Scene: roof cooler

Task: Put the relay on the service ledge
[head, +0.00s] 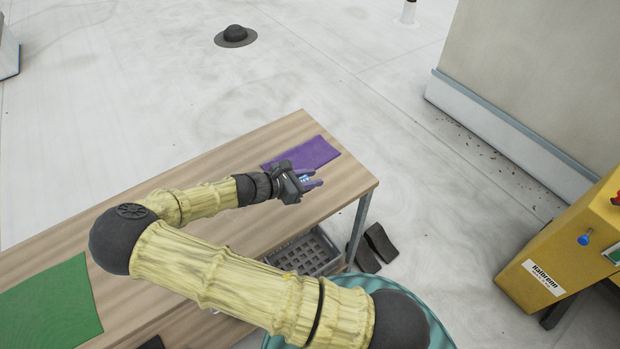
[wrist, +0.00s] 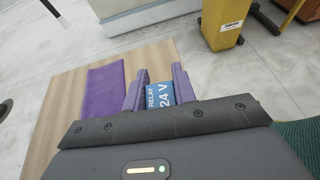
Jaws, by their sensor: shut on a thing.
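The relay (wrist: 161,96) is a small blue block with white lettering that reads RELAY 24 V. In the wrist view it sits between the two purple fingers of my gripper (wrist: 158,88), which is shut on it. In the head view my gripper (head: 312,179) is over the right end of a wooden bench (head: 225,160), just in front of a purple mat (head: 302,152). The relay shows there only as a small blue spot (head: 304,178), mostly hidden by the fingers. In the wrist view the purple mat (wrist: 105,90) lies left of the fingers. I cannot tell which surface is the service ledge.
A green mat (head: 50,308) lies at the bench's left end.

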